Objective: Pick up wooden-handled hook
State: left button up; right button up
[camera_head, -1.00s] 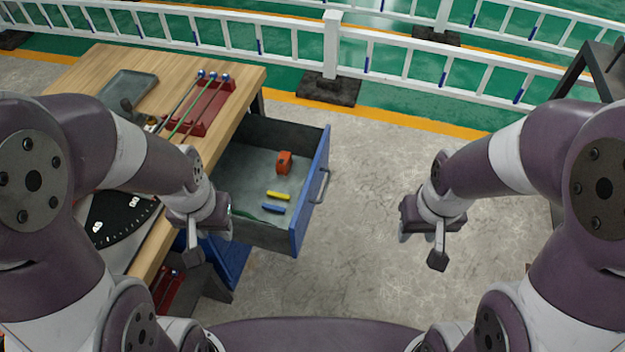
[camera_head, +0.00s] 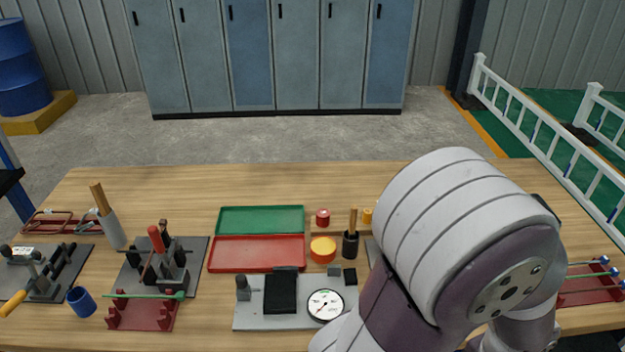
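A wooden handle (camera_head: 98,198) sticks up, slightly tilted, from a pale grey cylindrical holder (camera_head: 112,230) at the left of the workbench. A second, thinner wooden handle (camera_head: 353,219) stands upright in a small black cup (camera_head: 350,245) near the middle. The lower ends of both are hidden in their holders, so I cannot tell which one carries a hook. One of my arms fills the lower right and covers part of the bench. Neither gripper's fingers show in this view.
The wooden bench (camera_head: 330,180) also holds a green tray (camera_head: 262,218), a red tray (camera_head: 258,253), a dial gauge plate (camera_head: 325,305), a blue cup (camera_head: 81,301), a red-handled clamp (camera_head: 156,240) and a red rack (camera_head: 142,314). The bench's back strip is mostly clear.

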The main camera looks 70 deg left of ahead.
aim_at(100, 197)
jog(key=u, duration=3.7)
